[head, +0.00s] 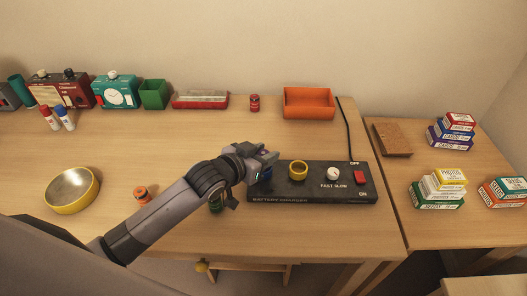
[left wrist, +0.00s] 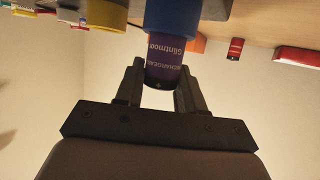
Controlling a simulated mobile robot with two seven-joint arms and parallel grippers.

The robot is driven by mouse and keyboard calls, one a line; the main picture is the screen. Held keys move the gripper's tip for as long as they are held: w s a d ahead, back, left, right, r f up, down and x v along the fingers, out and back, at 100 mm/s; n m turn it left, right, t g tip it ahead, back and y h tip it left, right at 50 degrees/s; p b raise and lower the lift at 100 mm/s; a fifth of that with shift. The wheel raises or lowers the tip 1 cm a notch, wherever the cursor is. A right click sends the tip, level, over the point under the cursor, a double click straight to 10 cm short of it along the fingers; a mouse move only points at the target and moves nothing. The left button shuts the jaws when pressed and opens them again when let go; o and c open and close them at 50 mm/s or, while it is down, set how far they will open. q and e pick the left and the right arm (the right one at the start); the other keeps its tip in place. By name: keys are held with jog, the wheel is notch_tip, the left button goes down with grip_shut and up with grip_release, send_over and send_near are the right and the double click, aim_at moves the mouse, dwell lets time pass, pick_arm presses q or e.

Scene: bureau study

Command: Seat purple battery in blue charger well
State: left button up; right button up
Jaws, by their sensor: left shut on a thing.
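The black battery charger (head: 320,192) lies on the desk, with a blue well (head: 265,174) at its left end and a yellow well (head: 298,170) beside it. My left gripper (head: 262,155) is over the blue well and partly hides it. In the left wrist view, my left gripper (left wrist: 161,85) is shut on the purple battery (left wrist: 164,72). The battery's far end meets the blue well (left wrist: 173,15) and looks to be inside its mouth; how deep it sits I cannot tell. In the head view the purple battery is hidden by the gripper. My right gripper is out of view.
A green battery (head: 215,205) stands close by my left wrist, and an orange one (head: 141,194) is further left. A red battery (head: 254,102) and an orange tray (head: 308,103) are behind. A yellow-rimmed bowl (head: 72,190) is at left. The charger has a dial (head: 333,174) and red switch (head: 360,177).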

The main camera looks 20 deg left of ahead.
pick_arm(q)
jog(key=shift+r+p, duration=0.1)
jog(key=shift+p, duration=0.2)
dwell(0.6)
jog(key=shift+f+b, duration=0.35)
jog(key=shift+f, duration=0.3)
jog(key=o, duration=0.8)
jog(key=shift+o, duration=0.2)
jog(key=p+v, duration=0.2)
jog(key=shift+s+a+r+p, duration=0.1)
jog(key=shift+s+r+p, duration=0.15)
jog(key=shift+p, duration=0.15)
jog(key=p+v, duration=0.2)
jog(key=shift+s+a+r, duration=0.1)
jog(key=shift+s, duration=0.15)
jog(key=shift+v, duration=2.85)
